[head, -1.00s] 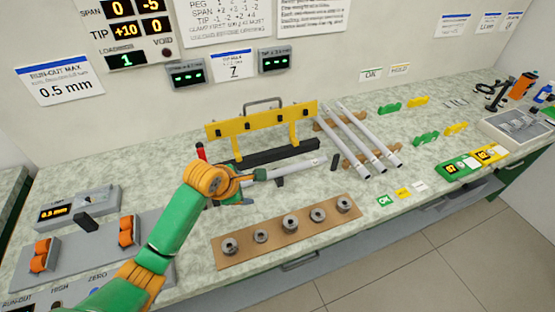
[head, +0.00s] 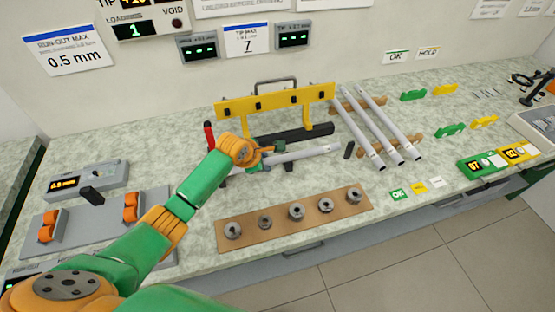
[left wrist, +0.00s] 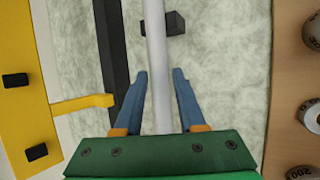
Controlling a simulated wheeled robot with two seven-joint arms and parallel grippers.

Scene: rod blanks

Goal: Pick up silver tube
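A silver tube (head: 308,152) lies in front of the yellow fixture, its right end in plain view. My left gripper (head: 268,155) is at the tube's left part, and my wrist hides the tube's left end in the head view. In the left wrist view the tube (left wrist: 157,60) runs between the two blue fingers of the left gripper (left wrist: 159,78). The fingers stand open, with a gap on each side of the tube. Three more silver tubes (head: 374,128) lie side by side on a wooden rack. My right gripper does not show.
The yellow fixture (head: 275,101) with its black base (head: 295,134) stands just behind the tube. A dark support block (left wrist: 177,22) is near the tube. A brown board (head: 250,233) with several metal collars lies in front. A red-topped post (head: 209,136) stands left.

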